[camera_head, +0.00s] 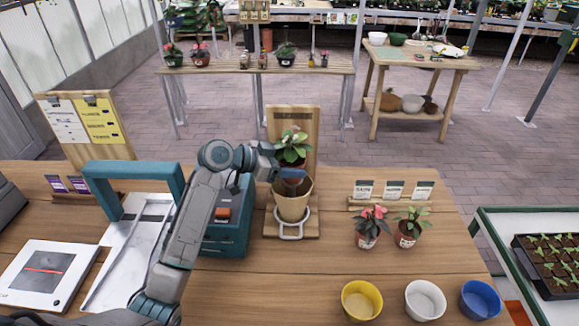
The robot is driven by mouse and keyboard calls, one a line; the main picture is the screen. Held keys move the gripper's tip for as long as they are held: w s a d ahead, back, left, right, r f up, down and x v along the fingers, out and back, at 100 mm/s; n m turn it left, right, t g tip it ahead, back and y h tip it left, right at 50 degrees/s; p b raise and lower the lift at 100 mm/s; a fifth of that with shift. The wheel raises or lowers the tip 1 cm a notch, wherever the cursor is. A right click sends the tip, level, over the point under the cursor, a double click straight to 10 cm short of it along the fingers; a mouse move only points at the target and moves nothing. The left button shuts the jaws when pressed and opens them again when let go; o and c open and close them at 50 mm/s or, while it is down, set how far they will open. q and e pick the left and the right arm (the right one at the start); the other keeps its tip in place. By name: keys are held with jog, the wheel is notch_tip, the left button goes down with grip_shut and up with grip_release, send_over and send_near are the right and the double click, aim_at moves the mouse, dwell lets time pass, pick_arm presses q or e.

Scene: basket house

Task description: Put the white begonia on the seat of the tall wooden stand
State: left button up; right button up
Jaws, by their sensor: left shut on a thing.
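A leafy potted plant with a small pale bloom, apparently the white begonia (291,146), is held by my left gripper (287,174). The gripper reaches in from the left and is shut on its pot, which is mostly hidden. The plant is upright in front of the back board of the tall wooden stand (307,120). A beige pot (293,205) stands at the stand's lower front, behind a pale metal ring. The held plant is above this beige pot in the picture; I cannot tell whether they touch. My right gripper is not in view.
A teal machine (228,235) stands close left of the stand. Yellow (361,300), white (425,300) and blue (480,299) pots line the front right.

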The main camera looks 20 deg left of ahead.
pick_arm(q)
jog(key=o, duration=1.1)
jog(key=shift+c, duration=0.2)
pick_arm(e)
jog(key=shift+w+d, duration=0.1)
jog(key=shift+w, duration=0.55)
pick_arm(q)
jog(key=b+v, duration=0.5)
jog(key=v, duration=0.7)
jog(key=shift+b, duration=0.35)
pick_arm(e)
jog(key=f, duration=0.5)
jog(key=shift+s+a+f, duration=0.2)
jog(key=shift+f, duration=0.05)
pick_arm(q)
jog(key=shift+r, duration=0.15)
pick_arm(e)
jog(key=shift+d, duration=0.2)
